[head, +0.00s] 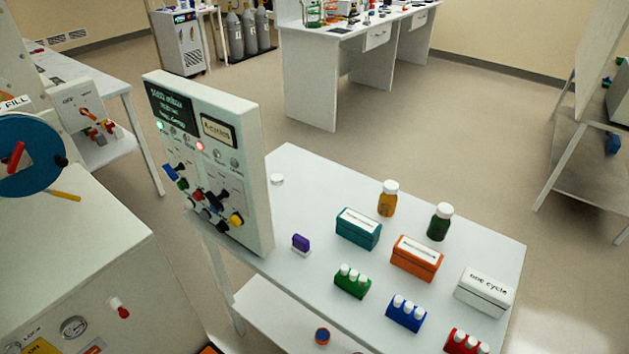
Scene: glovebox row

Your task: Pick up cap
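A small white round piece (277,179), which looks like a loose cap, lies on the white table (300,215) just right of the upright control panel. White caps also sit on an amber bottle (387,202) and a dark green bottle (439,224) toward the back of the table. I cannot tell from this view which of these the task means. Neither of my grippers shows in the head view.
The control panel (255,165) with knobs stands at the table's left edge. A purple block (300,243), teal box (358,230), orange box (415,262), white box (484,292) and green rack (351,284) stand rightward.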

